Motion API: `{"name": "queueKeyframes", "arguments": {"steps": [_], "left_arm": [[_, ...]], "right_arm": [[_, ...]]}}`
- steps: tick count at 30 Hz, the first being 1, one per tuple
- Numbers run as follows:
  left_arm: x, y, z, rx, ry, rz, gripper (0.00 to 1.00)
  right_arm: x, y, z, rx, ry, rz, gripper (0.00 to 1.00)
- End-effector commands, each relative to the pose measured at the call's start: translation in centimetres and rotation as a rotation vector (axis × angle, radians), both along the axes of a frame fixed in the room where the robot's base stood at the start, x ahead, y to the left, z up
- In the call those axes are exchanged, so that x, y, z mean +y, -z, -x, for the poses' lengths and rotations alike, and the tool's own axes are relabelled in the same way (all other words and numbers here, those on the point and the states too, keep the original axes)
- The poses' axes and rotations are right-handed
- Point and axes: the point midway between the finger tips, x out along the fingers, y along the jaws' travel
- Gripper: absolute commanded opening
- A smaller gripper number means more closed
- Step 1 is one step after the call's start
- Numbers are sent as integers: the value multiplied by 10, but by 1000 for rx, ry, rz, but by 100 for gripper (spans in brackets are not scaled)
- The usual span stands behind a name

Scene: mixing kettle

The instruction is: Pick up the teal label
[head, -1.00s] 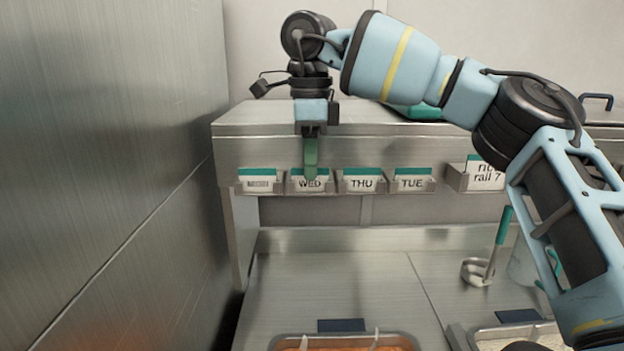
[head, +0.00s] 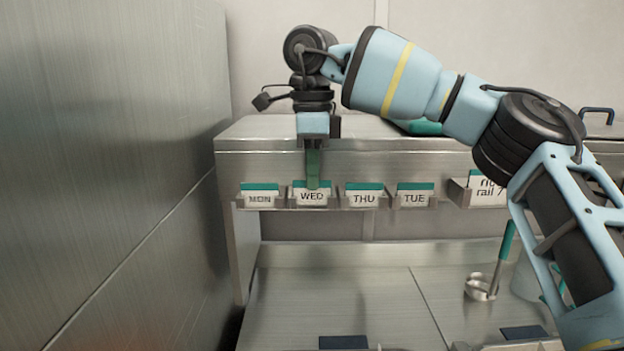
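Several white labels with teal top bands sit in metal holders along the front of a steel shelf. They read MON (head: 260,196), WED (head: 311,195), THU (head: 363,196) and TUE (head: 413,195). My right gripper (head: 313,187) points down at the WED label, its green fingertip overlapping that label's teal top edge. The fingers show edge-on, so I cannot tell whether they are open or shut, or touching the label. My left gripper is out of view.
A wider holder with another teal-topped label (head: 487,190) is at the right, partly behind my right arm. A tall steel wall (head: 110,170) stands close on the left.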

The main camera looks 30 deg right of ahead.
Motion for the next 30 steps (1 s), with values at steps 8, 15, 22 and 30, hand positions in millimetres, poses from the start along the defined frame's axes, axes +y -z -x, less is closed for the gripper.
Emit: {"name": "queueKeyframes", "arguments": {"steps": [8,15,22,30], "left_arm": [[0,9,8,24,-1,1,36],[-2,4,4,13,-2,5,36],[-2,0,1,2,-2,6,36],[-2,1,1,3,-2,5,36]], "right_arm": [[1,-24,-2,0,0,-1,0],[16,-34,19,-2,-6,0,0],[45,-38,55,-2,-9,1,0],[81,-42,99,1,-5,1,0]]}}
